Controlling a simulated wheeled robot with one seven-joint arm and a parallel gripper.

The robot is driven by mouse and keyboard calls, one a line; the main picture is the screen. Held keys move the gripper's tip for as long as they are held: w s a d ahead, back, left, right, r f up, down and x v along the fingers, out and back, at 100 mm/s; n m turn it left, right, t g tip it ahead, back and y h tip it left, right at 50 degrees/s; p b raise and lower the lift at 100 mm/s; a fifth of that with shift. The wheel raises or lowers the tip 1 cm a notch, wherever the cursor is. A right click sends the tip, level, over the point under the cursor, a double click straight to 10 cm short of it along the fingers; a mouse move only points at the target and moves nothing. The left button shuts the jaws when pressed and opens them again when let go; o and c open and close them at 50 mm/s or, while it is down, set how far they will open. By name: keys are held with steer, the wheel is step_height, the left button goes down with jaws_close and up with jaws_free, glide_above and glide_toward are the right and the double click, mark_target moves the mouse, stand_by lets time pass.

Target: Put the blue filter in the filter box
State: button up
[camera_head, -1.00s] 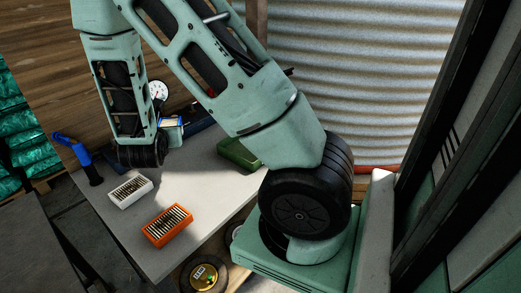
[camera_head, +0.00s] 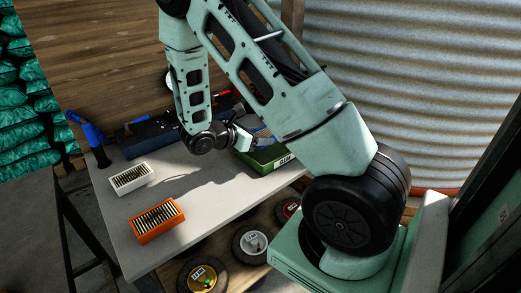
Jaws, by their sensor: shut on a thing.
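My gripper (camera_head: 250,137) is over the near-left part of the green box (camera_head: 272,163) at the workbench's far right side. The gripper is shut on a small blue thing, likely the blue filter (camera_head: 264,140), of which only a little shows beside the fingers. The filter is at or just above the box's opening; I cannot tell whether it touches the box. The green box has a white label on its right front side, and its inside is mostly hidden by my gripper and arm.
A white box (camera_head: 132,178) and an orange box (camera_head: 156,221), both with rows of thin pieces, stand on the grey workbench (camera_head: 205,205). A long dark-blue case (camera_head: 150,137) lies behind. A blue-handled tool (camera_head: 88,131) is at the left edge. Wheels lie below.

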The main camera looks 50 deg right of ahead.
mark_target(258, 156)
steer(key=shift+f, duration=2.35)
